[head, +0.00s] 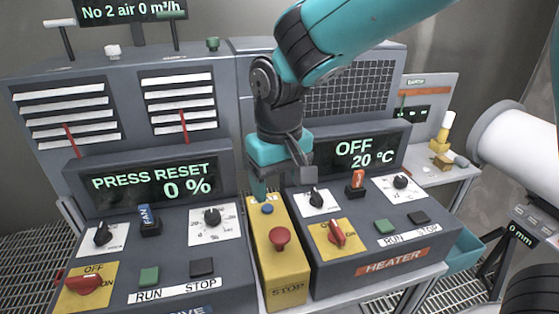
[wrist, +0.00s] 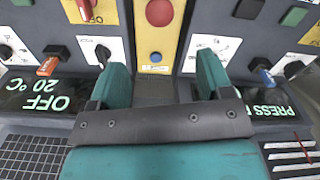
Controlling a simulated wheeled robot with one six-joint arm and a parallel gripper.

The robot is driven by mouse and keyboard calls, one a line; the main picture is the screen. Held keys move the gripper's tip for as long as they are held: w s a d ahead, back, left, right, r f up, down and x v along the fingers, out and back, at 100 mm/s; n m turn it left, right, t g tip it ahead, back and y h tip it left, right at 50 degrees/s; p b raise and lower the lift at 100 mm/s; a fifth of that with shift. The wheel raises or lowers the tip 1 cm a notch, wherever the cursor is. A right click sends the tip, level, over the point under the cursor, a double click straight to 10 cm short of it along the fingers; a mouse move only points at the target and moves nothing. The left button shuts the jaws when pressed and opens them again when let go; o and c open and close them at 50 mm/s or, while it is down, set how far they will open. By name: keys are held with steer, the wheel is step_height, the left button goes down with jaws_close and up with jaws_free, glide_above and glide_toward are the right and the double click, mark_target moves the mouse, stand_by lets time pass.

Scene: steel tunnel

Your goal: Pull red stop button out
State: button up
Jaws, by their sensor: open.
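The red stop button (head: 280,238) is a round mushroom head on a narrow yellow box (head: 284,268) marked STOP, between two grey consoles. My gripper (head: 281,178) is open and empty, above the far end of the yellow box, apart from the red button. In the wrist view my gripper (wrist: 162,78) has its two teal fingers spread wide. The red button (wrist: 160,12) shows there at the top edge, partly cut off, beyond the fingertips. A small blue button (wrist: 155,57) on the yellow box lies between the button and my gripper.
The left console has a display (head: 155,187) reading PRESS RESET 0 %. The heater console's display (head: 358,153) reads OFF 20 °C. Knobs, such as the heater's red switch (head: 337,233), stand up on both sides of the yellow box. A white cylinder (head: 510,140) is at right.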

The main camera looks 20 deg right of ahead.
step_height(320, 180, up, 6)
steer(key=shift+b, duration=0.4)
steer(key=shift+s, duration=0.1)
steer(key=s+d+f+n+y+b, duration=0.1)
steer(key=s+f+n+y+b, duration=0.1)
steer(key=s, duration=0.6)
steer(key=s+d+f+n+y+b, duration=0.1)
steer(key=s+f+b, duration=0.3)
steer(key=s, duration=0.5)
step_height(320, 180, down, 2)
steer(key=shift+d+f+n+y, duration=0.15)
steer(key=shift+n+y, duration=0.45)
steer(key=shift+n, duration=0.2)
stand_by(1.6)
